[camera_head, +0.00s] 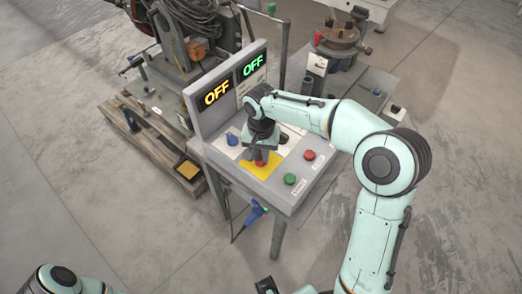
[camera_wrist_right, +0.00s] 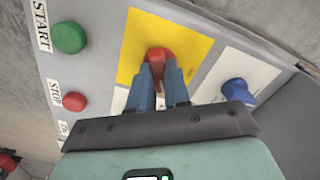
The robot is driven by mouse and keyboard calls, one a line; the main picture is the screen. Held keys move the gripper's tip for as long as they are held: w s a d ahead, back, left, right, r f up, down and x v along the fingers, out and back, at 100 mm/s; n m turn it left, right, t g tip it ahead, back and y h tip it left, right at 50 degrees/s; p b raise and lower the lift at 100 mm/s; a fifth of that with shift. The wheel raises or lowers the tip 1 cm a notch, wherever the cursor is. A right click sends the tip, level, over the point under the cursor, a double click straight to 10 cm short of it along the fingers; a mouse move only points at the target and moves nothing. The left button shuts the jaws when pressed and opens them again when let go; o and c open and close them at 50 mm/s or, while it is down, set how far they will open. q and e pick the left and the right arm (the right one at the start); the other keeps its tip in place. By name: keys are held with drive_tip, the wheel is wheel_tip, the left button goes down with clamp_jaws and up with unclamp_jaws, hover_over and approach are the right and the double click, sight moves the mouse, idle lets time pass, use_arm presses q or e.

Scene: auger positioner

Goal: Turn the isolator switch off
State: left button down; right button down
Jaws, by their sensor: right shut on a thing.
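The isolator switch is a red knob (camera_wrist_right: 160,55) on a yellow plate (camera_wrist_right: 140,35). It also shows in the head view (camera_head: 261,161), partly covered by my gripper. My right gripper (camera_wrist_right: 160,70) reaches down from above, and its blue-grey fingers are shut on the red knob, one on each side. The knob's exact turn angle is hard to tell. The control panel (camera_head: 228,172) carries two displays, a yellow one (camera_head: 216,93) and a green one (camera_head: 251,66), both reading OFF.
A green START button (camera_wrist_right: 69,37), a red STOP button (camera_wrist_right: 73,102) and a blue knob (camera_wrist_right: 236,90) sit close around the plate. A blue-handled tool (camera_head: 255,211) hangs at the panel's front. Machinery on a pallet (camera_head: 160,150) stands behind left. The floor at left is clear.

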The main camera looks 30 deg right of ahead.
sight(261, 155)
drive_tip(key=n+p, duration=0.1)
drive_tip(key=n, duration=0.5)
drive_tip(key=shift+r+p, duration=0.1)
drive_tip(key=shift+p, duration=0.2)
use_arm(q)
drive_tip(key=r, duration=0.1)
drive_tip(key=w+r+p, duration=0.1)
drive_tip(key=w+r, duration=0.1)
drive_tip(key=shift+r, duration=0.3)
use_arm(e)
drive_tip(key=n, duration=0.5)
drive_tip(key=shift+n, duration=0.4)
drive_tip(key=c, duration=1.1)
unclamp_jaws()
use_arm(q)
drive_tip(key=shift+w+r+p, duration=0.75)
drive_tip(key=shift+r+p, duration=0.2)
drive_tip(key=shift+r, duration=0.15)
use_arm(e)
wheel_tip(261, 155, up, 13)
drive_tip(key=shift+r, duration=0.1)
